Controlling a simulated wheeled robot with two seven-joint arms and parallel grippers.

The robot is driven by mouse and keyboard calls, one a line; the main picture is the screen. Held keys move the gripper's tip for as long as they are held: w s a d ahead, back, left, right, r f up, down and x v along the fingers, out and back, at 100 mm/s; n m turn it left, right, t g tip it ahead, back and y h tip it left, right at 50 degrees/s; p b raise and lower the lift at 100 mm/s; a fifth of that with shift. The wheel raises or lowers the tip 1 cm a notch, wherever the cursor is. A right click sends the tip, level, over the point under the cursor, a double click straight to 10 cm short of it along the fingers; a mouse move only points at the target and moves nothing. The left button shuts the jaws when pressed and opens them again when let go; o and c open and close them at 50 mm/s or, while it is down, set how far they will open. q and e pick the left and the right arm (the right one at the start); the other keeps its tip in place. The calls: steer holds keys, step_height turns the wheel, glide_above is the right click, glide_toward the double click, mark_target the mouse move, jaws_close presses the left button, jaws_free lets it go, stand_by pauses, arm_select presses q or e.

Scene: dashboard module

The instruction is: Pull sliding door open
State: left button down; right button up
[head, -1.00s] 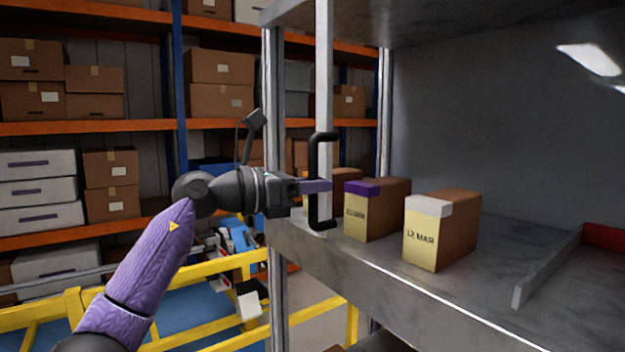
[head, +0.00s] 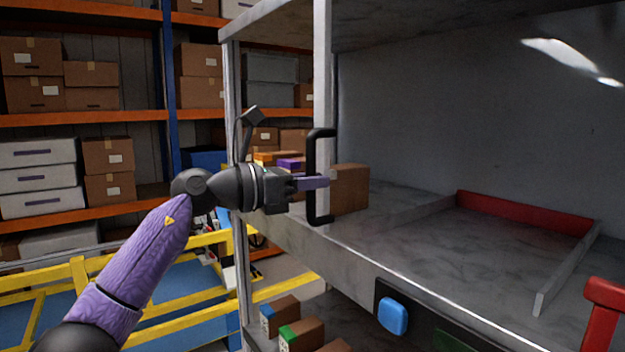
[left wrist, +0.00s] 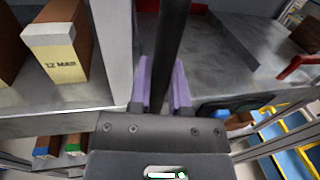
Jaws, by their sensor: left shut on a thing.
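The sliding door shows as an upright grey metal edge (head: 322,75) at the front of the shelf unit, with a black C-shaped handle (head: 312,150). My left gripper (head: 318,183) comes in from the left, level with the handle's middle, and is shut on its upright bar. In the left wrist view, the purple fingers (left wrist: 162,88) stand on either side of the dark handle bar (left wrist: 171,45); the door edge (left wrist: 117,50) is just left of them. The rest of the door panel cannot be made out. My right gripper is not in view.
A brown box (head: 350,188) stands on the shelf just behind the handle. A box marked "12 MAR" (left wrist: 60,50) is left of the door edge in the wrist view. A low divider (head: 568,265) and red strip (head: 520,212) lie right. A yellow railing (head: 180,305) stands lower left.

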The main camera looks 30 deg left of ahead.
arm_select(q)
steer(key=shift+d, duration=0.15)
steer(key=shift+r, duration=0.1)
steer(key=c, duration=0.6)
jaws_free()
steer(key=shift+s, duration=0.1)
steer(key=b+v, duration=0.5)
steer(key=v, duration=0.5)
